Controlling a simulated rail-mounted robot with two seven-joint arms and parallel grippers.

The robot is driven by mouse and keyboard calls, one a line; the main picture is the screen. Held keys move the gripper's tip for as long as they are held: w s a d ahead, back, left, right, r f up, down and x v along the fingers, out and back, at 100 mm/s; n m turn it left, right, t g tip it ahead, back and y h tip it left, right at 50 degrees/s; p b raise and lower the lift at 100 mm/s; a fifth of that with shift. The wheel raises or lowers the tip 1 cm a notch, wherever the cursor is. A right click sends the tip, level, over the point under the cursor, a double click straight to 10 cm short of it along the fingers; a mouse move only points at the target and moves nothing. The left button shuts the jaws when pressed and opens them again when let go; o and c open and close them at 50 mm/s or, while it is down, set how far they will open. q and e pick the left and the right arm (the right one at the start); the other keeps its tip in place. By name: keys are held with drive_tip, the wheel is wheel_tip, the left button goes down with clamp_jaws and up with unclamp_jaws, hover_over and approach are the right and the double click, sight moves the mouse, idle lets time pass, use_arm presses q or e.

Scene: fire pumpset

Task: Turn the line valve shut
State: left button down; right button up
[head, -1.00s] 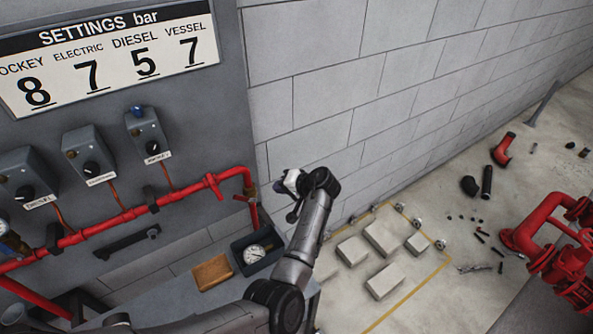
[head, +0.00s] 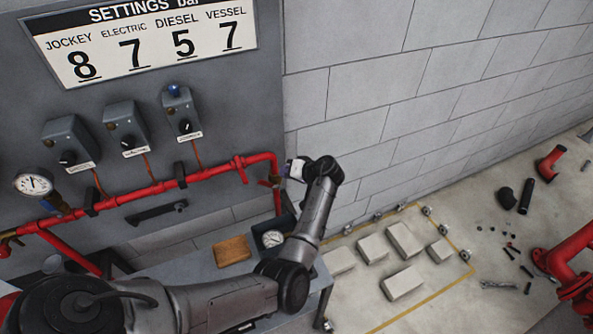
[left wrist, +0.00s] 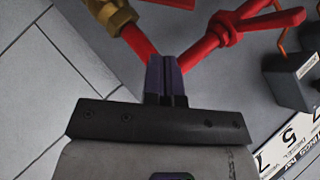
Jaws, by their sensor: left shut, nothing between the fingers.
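The red pipe (head: 150,188) runs along the grey panel and bends down at its right end. In the left wrist view, a brass valve body (left wrist: 112,14) sits on the red pipe (left wrist: 138,42) at the upper left, with a bit of red, perhaps its lever (left wrist: 176,3), cut off by the top edge. My left gripper (head: 287,170) is at the pipe's right-hand bend in the head view and partly covers the valve area. In the left wrist view its dark fingers (left wrist: 167,72) are shut and empty, in front of the pipe bend. Contact cannot be told. My right gripper is not in view.
Control boxes (head: 126,128) and a settings sign (head: 150,45) are on the panel. Below the pipe are a dark bin with a gauge (head: 272,239) and a brown block (head: 232,250). Pale blocks (head: 403,283) lie on the floor at right.

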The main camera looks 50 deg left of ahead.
sight(270, 184)
use_arm(q)
drive_tip(key=s+a+f, duration=0.1)
drive_tip(key=f, duration=0.1)
drive_tip(key=s+a+f+p, duration=0.1)
drive_tip(key=s, duration=0.1)
drive_tip(key=shift+s+a+f, duration=0.2)
drive_tip(key=shift+s+f, duration=0.05)
drive_tip(key=shift+f, duration=0.15)
